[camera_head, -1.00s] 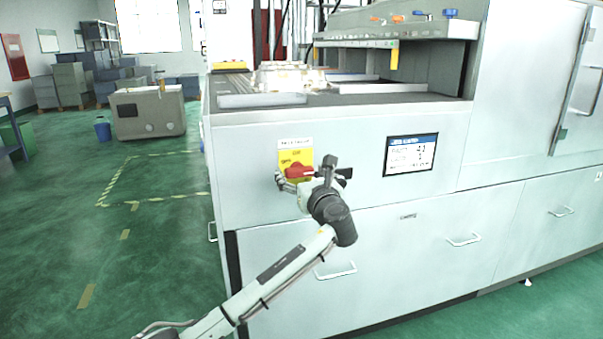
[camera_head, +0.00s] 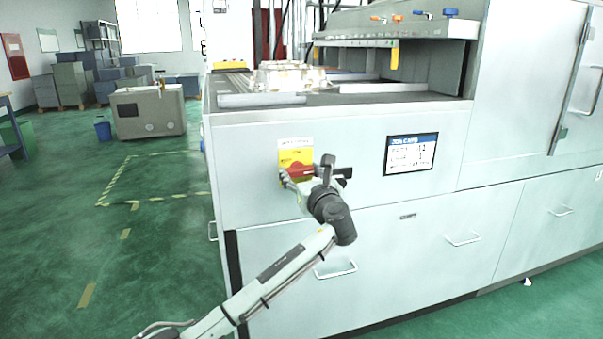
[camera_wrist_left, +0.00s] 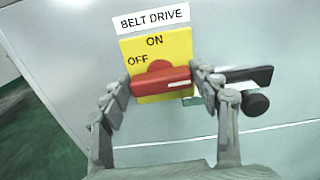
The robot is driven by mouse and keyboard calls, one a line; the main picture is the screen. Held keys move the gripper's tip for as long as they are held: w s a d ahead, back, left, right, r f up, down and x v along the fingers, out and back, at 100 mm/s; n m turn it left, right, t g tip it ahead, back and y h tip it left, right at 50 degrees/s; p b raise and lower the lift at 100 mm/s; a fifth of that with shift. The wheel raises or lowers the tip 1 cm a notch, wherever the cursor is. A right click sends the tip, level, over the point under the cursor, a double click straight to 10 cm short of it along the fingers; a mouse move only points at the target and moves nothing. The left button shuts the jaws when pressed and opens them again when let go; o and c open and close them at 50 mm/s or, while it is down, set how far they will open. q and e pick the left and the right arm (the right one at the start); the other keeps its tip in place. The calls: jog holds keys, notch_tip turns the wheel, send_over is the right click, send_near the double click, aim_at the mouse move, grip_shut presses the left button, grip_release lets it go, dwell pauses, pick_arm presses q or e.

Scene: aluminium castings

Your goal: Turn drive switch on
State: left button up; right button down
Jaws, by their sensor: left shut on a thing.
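The drive switch has a red handle (camera_wrist_left: 160,82) on a yellow plate (camera_wrist_left: 178,44) marked ON at the top and OFF at the left, under a white label reading BELT DRIVE (camera_wrist_left: 151,18). In the left wrist view the handle lies across the plate, its left end below OFF. In the head view the yellow plate (camera_head: 296,155) is on the machine's front panel. My left gripper (camera_wrist_left: 158,86) is shut on the red handle, one finger at each end; it also shows in the head view (camera_head: 299,178). The right gripper is not in view.
A black lever-like part (camera_wrist_left: 248,75) with a round knob sits just right of the fingers in the wrist view. A display screen (camera_head: 411,154) is on the panel further right. Drawer handles (camera_head: 335,269) lie below. Green floor at the left is open.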

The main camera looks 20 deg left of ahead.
pick_arm(q)
jog(key=n, duration=0.3)
jog(key=shift+f+n, duration=0.1)
jog(key=shift+n, duration=0.2)
jog(key=shift+s+n, duration=0.1)
jog(key=shift+n, duration=0.8)
jog(key=shift+a+f+n, duration=0.1)
jog(key=shift+n, duration=0.4)
jog(key=n+b, duration=0.1)
jog(key=n, duration=0.2)
jog(key=shift+f+n+b, duration=0.1)
jog(key=shift+n+b, duration=0.2)
jog(key=shift+b, duration=0.1)
jog(key=shift+n, duration=0.5)
jog(key=n+b, duration=0.3)
jog(key=n, duration=0.2)
jog(key=shift+a+f, duration=0.1)
jog(key=shift+n+b, duration=0.55)
jog(key=shift+n, duration=0.35)
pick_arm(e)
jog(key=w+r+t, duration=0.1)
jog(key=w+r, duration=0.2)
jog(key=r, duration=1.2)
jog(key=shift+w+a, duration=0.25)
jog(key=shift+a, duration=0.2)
pick_arm(q)
jog(key=o, duration=1.2)
jog(key=shift+c, duration=0.2)
